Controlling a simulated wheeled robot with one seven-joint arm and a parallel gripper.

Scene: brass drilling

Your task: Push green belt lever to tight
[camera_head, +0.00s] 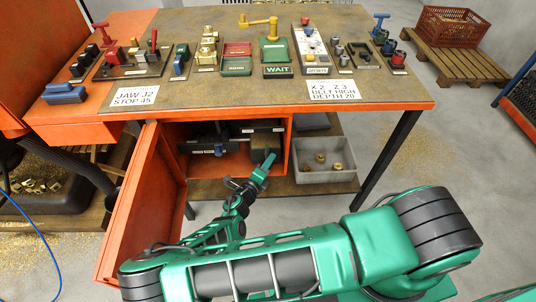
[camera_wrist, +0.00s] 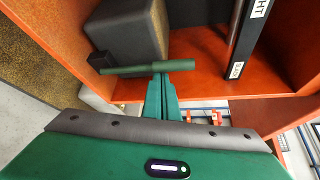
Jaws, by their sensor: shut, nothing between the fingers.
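The green belt lever (camera_wrist: 180,65) is a green rod in the wrist view. It lies crosswise by a grey rounded housing (camera_wrist: 138,32) with a black block (camera_wrist: 101,60) inside the orange cabinet. My gripper (camera_wrist: 160,75) is shut and empty. Its green fingertips meet the rod in the picture; whether they touch it I cannot tell. In the head view my gripper (camera_head: 268,160) reaches into the cabinet's open front under the bench, and the lever cannot be made out there. A dark bar in the wrist view carries a white label (camera_wrist: 261,8) ending in "HT".
The orange cabinet door (camera_head: 145,215) stands open to the left of my gripper. A grey bin (camera_head: 325,162) with brass parts is right of the cabinet. Orange cabinet walls (camera_wrist: 285,45) are close around my gripper.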

